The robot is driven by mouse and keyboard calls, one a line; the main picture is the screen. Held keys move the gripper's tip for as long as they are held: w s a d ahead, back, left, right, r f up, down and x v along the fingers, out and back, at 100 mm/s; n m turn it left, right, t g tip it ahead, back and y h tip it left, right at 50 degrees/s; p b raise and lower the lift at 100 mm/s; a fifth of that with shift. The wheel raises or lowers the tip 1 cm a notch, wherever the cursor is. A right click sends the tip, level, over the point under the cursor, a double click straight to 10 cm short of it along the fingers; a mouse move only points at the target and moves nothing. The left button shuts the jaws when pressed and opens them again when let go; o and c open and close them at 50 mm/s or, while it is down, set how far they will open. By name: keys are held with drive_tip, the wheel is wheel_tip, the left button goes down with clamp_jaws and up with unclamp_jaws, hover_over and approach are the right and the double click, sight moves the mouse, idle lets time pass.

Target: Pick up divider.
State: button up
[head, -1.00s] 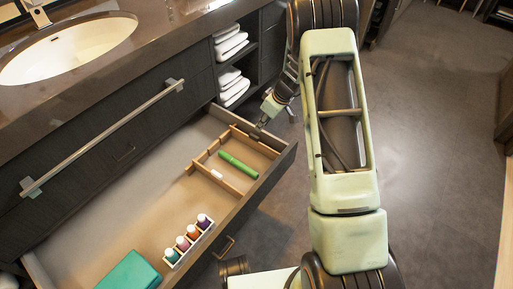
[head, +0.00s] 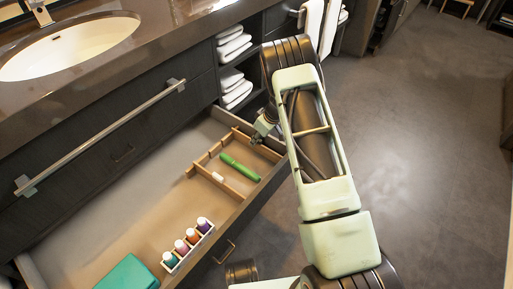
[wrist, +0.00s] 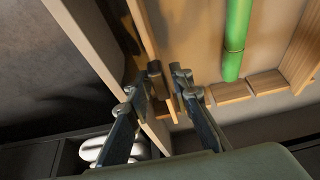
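The divider (head: 228,187) is a light wooden frame with thin walls in the right end of the open drawer (head: 75,240). A green tube (head: 239,167) lies inside it. My gripper (head: 257,138) is low at the divider's far right side. In the wrist view, the fingers (wrist: 161,84) are apart, with a thin wooden wall of the divider (wrist: 144,32) running down toward the gap between them. I cannot tell whether either finger touches it. The green tube also shows in the wrist view (wrist: 236,38). My arm hides part of the drawer's right end.
A white rack of colored bottles (head: 188,243) and a teal box (head: 128,273) stand in the drawer's near part. The drawer wall (wrist: 82,32) is close beside my fingers. Folded towels (head: 233,45) sit on shelves behind. The drawer's middle is clear.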

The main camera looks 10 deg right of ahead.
clamp_jaws()
drive_tip(key=shift+r, duration=0.15)
wheel_tip(320, 180, up, 26)
drive_tip(key=p, duration=0.8)
idle(2.2)
drive_tip(key=shift+r, duration=0.25)
wheel_tip(320, 180, up, 11)
drive_tip(key=p, duration=0.6)
drive_tip(key=shift+r, duration=0.2)
idle(0.7)
